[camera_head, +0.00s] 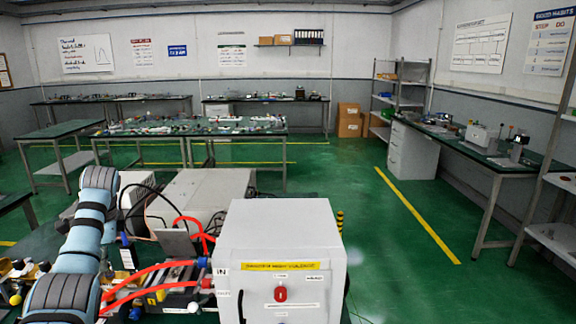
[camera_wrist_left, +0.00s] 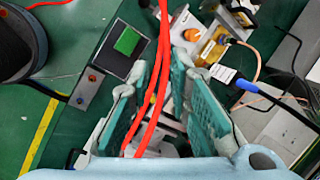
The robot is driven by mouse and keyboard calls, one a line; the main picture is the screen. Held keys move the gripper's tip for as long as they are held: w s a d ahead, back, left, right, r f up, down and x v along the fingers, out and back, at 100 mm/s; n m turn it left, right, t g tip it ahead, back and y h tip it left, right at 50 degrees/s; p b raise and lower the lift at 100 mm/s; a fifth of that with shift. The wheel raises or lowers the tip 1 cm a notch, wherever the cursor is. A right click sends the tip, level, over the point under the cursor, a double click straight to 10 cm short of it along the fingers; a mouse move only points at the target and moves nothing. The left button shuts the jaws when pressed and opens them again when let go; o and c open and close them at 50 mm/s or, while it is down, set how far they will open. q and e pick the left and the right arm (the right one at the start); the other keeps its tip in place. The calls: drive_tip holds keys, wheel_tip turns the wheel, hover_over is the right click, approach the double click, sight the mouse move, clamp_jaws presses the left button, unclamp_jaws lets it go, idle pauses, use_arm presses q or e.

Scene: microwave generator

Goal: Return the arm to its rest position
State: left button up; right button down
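My left arm (camera_head: 80,245), pale blue with black bands, comes in from the left in the head view, bent over the cluttered bench. Its gripper cannot be made out clearly there. In the left wrist view my left gripper (camera_wrist_left: 165,72) is open, its two teal finger pads spread apart. Red cables (camera_wrist_left: 163,60) run through the gap between the fingers in the picture; I cannot tell whether they lie between or below them. I see no object gripped. My right arm and gripper are not in view.
A grey-white box (camera_head: 280,235) with a yellow warning label and red switch stands close in front. Red hoses (camera_head: 150,270) loop beside it, near my arm. A larger pale box (camera_head: 205,195) is behind. Green floor (camera_head: 385,255) is open to the right, before the side bench (camera_head: 470,145).

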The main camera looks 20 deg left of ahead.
use_arm(q)
drive_tip(key=s+a+r+n, duration=0.2)
drive_tip(key=s+a, duration=0.4)
drive_tip(key=s+a+f+y, duration=0.2)
drive_tip(key=a+f, duration=0.1)
drive_tip(key=f, duration=0.4)
drive_tip(key=s+a+f+n+y, duration=0.1)
drive_tip(key=s+a+f+y, duration=0.1)
drive_tip(key=s+a+f, duration=0.3)
drive_tip(key=a+f+y, duration=0.2)
drive_tip(key=f, duration=0.6)
drive_tip(key=s+f+t, duration=0.3)
drive_tip(key=s+f, duration=0.8)
drive_tip(key=s, duration=0.4)
drive_tip(key=s+d+f+n+g+h, duration=0.1)
drive_tip(key=s+d+f+h, duration=0.15)
drive_tip(key=d+f, duration=0.7)
drive_tip(key=s+d+f+h, duration=0.2)
drive_tip(key=s+d+f, duration=0.1)
drive_tip(key=d+f, duration=0.65)
drive_tip(key=s+d+f+n+h, duration=0.1)
drive_tip(key=d+f, duration=0.3)
drive_tip(key=d, duration=1.2)
drive_tip(key=s+d+f+n+h, duration=0.1)
drive_tip(key=d+f, duration=0.4)
drive_tip(key=d, duration=1.2)
drive_tip(key=s+h, duration=0.1)
drive_tip(key=h, duration=0.1)
drive_tip(key=shift+g+h, duration=0.3)
drive_tip(key=shift+h, duration=0.05)
